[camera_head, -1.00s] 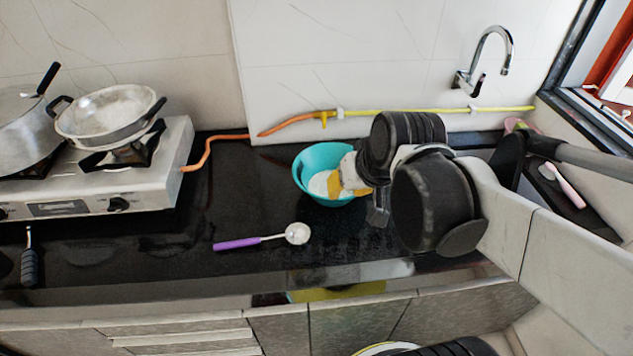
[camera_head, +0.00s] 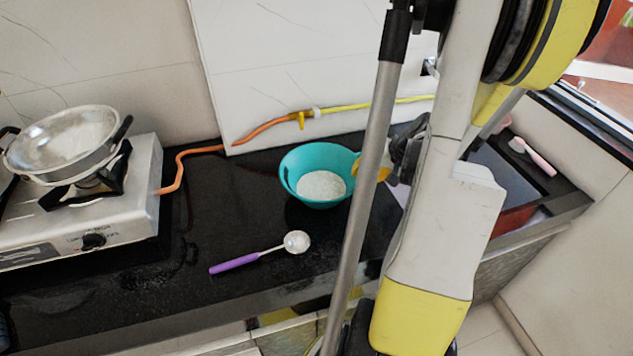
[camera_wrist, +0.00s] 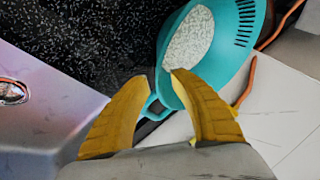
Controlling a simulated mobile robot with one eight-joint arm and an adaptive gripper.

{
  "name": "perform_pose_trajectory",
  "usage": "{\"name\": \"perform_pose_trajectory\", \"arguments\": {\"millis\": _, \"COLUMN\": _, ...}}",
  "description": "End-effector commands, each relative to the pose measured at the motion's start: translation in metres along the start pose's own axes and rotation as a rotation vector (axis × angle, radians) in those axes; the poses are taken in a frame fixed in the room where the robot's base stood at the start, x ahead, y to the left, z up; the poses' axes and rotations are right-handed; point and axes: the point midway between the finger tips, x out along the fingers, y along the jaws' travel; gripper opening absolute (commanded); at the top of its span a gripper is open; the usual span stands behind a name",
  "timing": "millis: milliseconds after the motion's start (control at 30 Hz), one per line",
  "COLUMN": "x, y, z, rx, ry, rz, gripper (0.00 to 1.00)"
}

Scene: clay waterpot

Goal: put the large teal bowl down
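The large teal bowl (camera_head: 294,190) appears to stand upright on the black counter, with white grainy stuff inside. It also shows in the wrist view (camera_wrist: 228,62), with slots along one side and a loop handle towards my gripper. My gripper (camera_wrist: 160,75) is at the handle side. Its two yellow fingertips are apart, and part of the handle shows between them with space around it. It appears open, though the right finger hides part of the handle.
A purple-handled ladle (camera_head: 236,263) lies on the counter in front of the bowl. A stove (camera_head: 110,228) with a metal pan (camera_head: 62,150) stands left. An orange hose (camera_head: 170,178) runs along the wall. Free counter (camera_head: 225,205) lies between stove and bowl.

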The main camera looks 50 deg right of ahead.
Motion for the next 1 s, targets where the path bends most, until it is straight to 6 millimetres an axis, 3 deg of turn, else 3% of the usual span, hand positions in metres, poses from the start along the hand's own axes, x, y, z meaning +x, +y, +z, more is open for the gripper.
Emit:
{"name": "perform_pose_trajectory", "arguments": {"millis": 33, "x": 0.012, "y": 0.002, "z": 0.001, "rx": -0.002, "ry": -0.001, "rz": 0.000, "gripper": 0.28}}
{"name": "perform_pose_trajectory", "arguments": {"millis": 267, "x": 0.033, "y": 0.001, "z": 0.000, "rx": -0.001, "ry": 0.000, "rz": 0.001, "gripper": 0.28}}
{"name": "perform_pose_trajectory", "arguments": {"millis": 500, "x": 0.071, "y": 0.001, "z": 0.001, "rx": -0.003, "ry": -0.001, "rz": 0.000, "gripper": 0.28}}
{"name": "perform_pose_trajectory", "arguments": {"millis": 767, "x": 0.076, "y": -0.001, "z": -0.001, "rx": 0.000, "ry": 0.001, "rz": 0.001, "gripper": 0.28}}
{"name": "perform_pose_trajectory", "arguments": {"millis": 800, "x": 0.076, "y": -0.001, "z": -0.001, "rx": 0.000, "ry": 0.001, "rz": 0.001, "gripper": 0.24}}
{"name": "perform_pose_trajectory", "arguments": {"millis": 900, "x": 0.076, "y": -0.001, "z": -0.001, "rx": 0.000, "ry": 0.001, "rz": 0.001, "gripper": 0.00}}
{"name": "perform_pose_trajectory", "arguments": {"millis": 1000, "x": 0.076, "y": -0.001, "z": -0.001, "rx": 0.000, "ry": 0.001, "rz": 0.001, "gripper": 0.00}}
